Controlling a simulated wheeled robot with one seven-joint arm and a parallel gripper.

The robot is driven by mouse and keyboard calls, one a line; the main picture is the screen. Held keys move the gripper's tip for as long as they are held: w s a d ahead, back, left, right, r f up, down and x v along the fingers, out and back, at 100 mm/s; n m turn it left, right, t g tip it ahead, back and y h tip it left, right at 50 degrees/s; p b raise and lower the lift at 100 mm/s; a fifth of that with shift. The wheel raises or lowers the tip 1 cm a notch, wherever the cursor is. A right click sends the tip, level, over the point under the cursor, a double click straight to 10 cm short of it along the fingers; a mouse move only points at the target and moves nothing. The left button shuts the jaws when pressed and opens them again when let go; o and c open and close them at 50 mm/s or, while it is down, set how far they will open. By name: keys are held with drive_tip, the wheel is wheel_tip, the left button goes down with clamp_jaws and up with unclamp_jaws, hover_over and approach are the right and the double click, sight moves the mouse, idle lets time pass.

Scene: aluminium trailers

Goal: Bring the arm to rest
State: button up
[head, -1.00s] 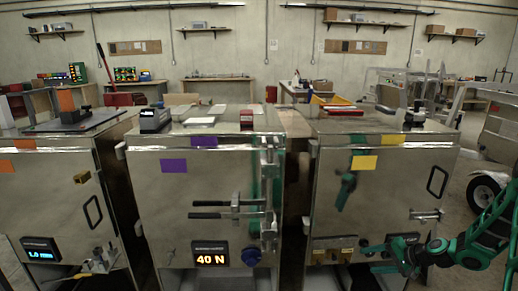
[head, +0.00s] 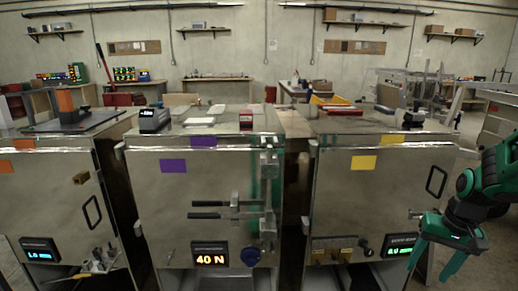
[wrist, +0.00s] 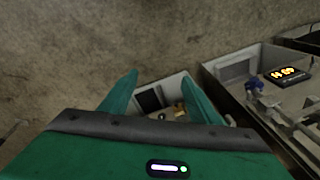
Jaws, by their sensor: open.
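My gripper (head: 428,270) is at the lower right in the head view, with its green fingers spread and pointing down. It is in front of the lower right side of the right steel cabinet (head: 340,205), and nothing is between the fingers. Whether it touches the cabinet cannot be told. In the wrist view my gripper (wrist: 160,78) shows both green fingers apart. Between and beyond them is a pale open-topped box shape with a dark panel. My arm comes in from the right edge of the head view.
A middle cabinet (head: 150,215) has clamp levers (head: 225,210) and a "40 N" display (head: 212,259). A left cabinet (head: 50,205) stands beside it. A lit display (head: 400,247) is close to my gripper. A trailer (head: 497,125) is behind my arm at right.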

drive_tip(key=s+a+r, duration=0.1)
drive_tip(key=s+r, duration=0.2)
drive_tip(key=s, duration=0.6)
drive_tip(key=s+a+r+m+g, duration=0.1)
drive_tip(key=s+r, duration=0.3)
drive_tip(key=s, duration=0.6)
drive_tip(key=shift+s+a+h, duration=0.3)
drive_tip(key=shift+a, duration=0.25)
drive_tip(key=shift+r, duration=0.1)
drive_tip(key=shift+w+f, duration=0.25)
drive_tip(key=shift+w, duration=0.4)
